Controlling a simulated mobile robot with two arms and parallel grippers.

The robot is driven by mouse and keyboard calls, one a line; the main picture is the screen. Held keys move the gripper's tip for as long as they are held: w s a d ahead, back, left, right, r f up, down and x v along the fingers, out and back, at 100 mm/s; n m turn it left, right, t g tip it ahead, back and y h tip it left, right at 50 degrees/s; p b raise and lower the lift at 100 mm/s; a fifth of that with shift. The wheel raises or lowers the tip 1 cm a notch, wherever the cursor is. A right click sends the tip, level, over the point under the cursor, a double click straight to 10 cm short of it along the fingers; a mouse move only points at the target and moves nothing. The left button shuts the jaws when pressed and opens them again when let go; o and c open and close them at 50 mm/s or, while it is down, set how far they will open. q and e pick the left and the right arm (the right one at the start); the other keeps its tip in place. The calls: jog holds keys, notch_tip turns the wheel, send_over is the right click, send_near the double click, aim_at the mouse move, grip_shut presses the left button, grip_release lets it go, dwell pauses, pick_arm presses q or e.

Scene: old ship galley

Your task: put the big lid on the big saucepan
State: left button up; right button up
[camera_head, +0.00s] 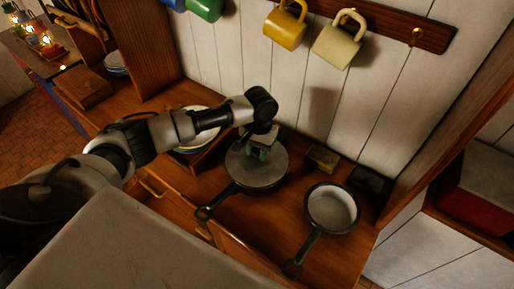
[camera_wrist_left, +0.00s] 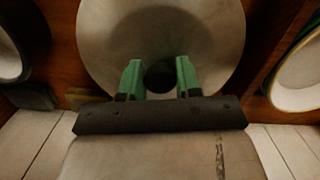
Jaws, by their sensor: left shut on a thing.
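The big lid (camera_head: 257,176), a grey metal disc, covers the top of the big saucepan (camera_head: 221,199), whose dark handle points to the lower left. I cannot tell whether the lid rests fully on the rim or sits slightly above it. My left gripper (camera_head: 259,153) reaches over it from above and is shut on the lid's knob. In the left wrist view the green fingers of the gripper (camera_wrist_left: 160,79) stand on both sides of the dark round knob, with the lid (camera_wrist_left: 108,42) behind. The saucepan's inside is hidden. My right gripper is not in view.
A smaller open saucepan (camera_head: 332,212) stands to the right on the wooden counter (camera_head: 262,226). Plates (camera_head: 186,151) lie left of the lid, partly behind my arm. A yellowish block (camera_head: 322,158) and a dark block (camera_head: 368,181) stand by the wall. Mugs (camera_head: 338,42) hang above.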

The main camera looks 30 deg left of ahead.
pick_arm(q)
jog(key=shift+f, duration=0.1)
jog(key=o, duration=1.2)
jog(key=shift+c, duration=0.2)
notch_tip(320, 180, up, 5)
jog(key=p, duration=0.6)
jog(key=shift+r, duration=1)
